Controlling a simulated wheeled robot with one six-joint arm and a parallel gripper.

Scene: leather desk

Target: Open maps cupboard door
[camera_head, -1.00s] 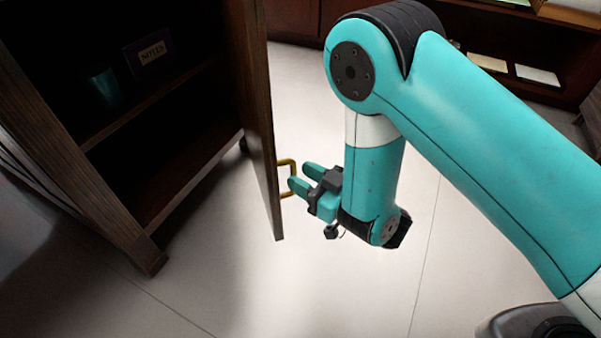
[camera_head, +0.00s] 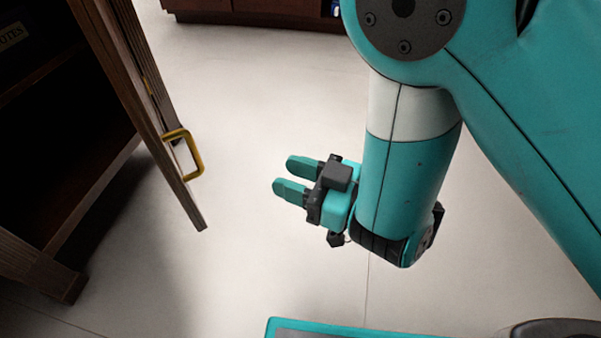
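The cupboard door (camera_head: 135,90) stands open, swung out from the dark wooden cupboard (camera_head: 38,262) at the left. A yellow handle (camera_head: 199,158) sticks out from the door's outer face near its free edge. My gripper (camera_head: 283,178) is to the right of the handle, clear of it. Its two teal fingers point left toward the door with a gap between them, and nothing is held. The cupboard's inside is dark, with a shelf showing and most of it cut off by the frame.
A box marked NOTES (camera_head: 12,34) is partly visible on the shelf. Pale floor (camera_head: 240,90) lies clear between the door and my gripper. Dark wooden furniture (camera_head: 262,8) stands along the back.

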